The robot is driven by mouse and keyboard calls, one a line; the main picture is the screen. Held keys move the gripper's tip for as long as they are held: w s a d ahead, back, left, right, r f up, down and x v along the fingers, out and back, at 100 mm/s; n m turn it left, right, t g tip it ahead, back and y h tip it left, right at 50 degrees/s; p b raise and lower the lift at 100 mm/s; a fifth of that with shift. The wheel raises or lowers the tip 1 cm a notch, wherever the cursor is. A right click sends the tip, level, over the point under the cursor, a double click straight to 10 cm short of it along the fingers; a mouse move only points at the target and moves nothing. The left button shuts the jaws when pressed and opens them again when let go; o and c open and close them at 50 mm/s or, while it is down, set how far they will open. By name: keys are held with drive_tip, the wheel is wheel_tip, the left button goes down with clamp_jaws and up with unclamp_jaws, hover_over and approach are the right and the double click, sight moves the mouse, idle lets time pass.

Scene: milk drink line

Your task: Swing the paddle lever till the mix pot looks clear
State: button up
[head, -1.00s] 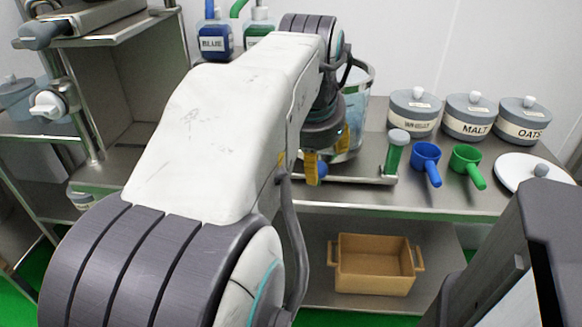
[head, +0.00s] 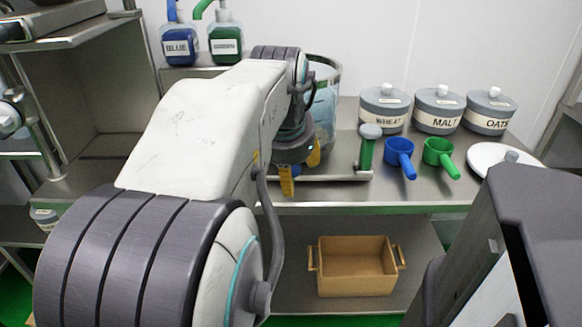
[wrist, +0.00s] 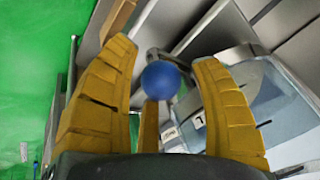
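The mix pot (head: 327,90) appears to be the clear, pale-blue vessel on the counter, partly hidden behind my arm; I cannot tell how clear its contents are. A blue ball knob (wrist: 160,80), apparently the paddle lever's end, shows in the wrist view between my yellow fingers. A little blue also shows beside the fingers in the head view. My gripper (head: 300,166) is low at the counter's front edge. Its fingers (wrist: 164,57) are spread apart, with a gap on both sides of the knob. Most of the lever is hidden.
A green post with grey cap (head: 367,150) stands right of my gripper. Blue (head: 400,157) and green scoops (head: 440,156) lie beyond it, before lidded wheat (head: 385,108), malt and oats pots. Blue (head: 180,45) and green bottles (head: 225,44) stand back left. A tan crate (head: 357,270) sits below.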

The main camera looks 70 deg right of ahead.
clamp_jaws()
idle(0.3)
